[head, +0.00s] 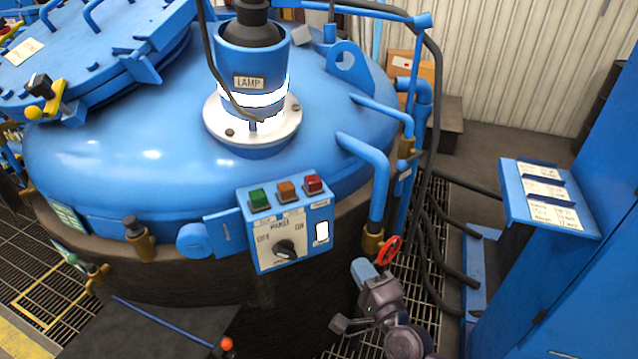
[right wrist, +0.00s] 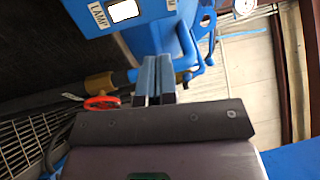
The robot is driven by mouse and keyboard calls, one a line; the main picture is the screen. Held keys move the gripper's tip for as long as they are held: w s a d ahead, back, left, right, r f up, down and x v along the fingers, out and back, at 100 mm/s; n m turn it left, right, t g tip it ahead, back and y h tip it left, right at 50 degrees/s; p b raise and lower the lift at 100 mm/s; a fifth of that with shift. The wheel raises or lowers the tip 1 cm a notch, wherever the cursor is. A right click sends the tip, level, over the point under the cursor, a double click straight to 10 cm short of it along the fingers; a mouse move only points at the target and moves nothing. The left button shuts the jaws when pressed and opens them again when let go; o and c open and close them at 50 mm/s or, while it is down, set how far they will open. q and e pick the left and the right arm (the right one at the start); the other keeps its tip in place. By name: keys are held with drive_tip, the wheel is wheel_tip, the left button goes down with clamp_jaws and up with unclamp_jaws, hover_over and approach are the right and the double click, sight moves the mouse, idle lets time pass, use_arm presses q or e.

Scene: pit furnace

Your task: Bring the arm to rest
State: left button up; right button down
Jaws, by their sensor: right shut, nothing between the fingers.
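My right gripper (head: 363,270) is at the lower middle of the head view, below the control box and left of the red valve handwheel. In the right wrist view its two blue-grey fingers (right wrist: 155,80) lie side by side, shut, with nothing between them. The gripper appears apart from the control box (head: 288,230) and the red handwheel (head: 389,251), though the exact gap is hard to judge. The handwheel also shows left of the fingers in the right wrist view (right wrist: 101,103). My left gripper is in neither view.
The blue furnace lid (head: 110,165) with its lamp unit (head: 250,75) fills the left and middle. Blue pipes (head: 372,165) and black hoses (head: 440,235) run right of it. A blue label stand (head: 548,205) is at the right. Metal grating (head: 410,300) lies below.

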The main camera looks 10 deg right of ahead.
drive_tip(key=s+d+f+n+g+h, duration=0.2)
drive_tip(key=s+d+f+n+g, duration=0.2)
drive_tip(key=s+f+n, duration=0.3)
drive_tip(key=s+d+f+n+g+h, duration=0.2)
drive_tip(key=s+d+f+n+g, duration=0.1)
drive_tip(key=s+d+f+n, duration=0.2)
drive_tip(key=s+f+n, duration=0.2)
drive_tip(key=s+n, duration=0.2)
drive_tip(key=s, duration=0.1)
drive_tip(key=shift+s+f+n+g, duration=0.2)
drive_tip(key=shift+s+n+g, duration=0.1)
drive_tip(key=shift+s+g, duration=0.1)
drive_tip(key=shift+a, duration=0.1)
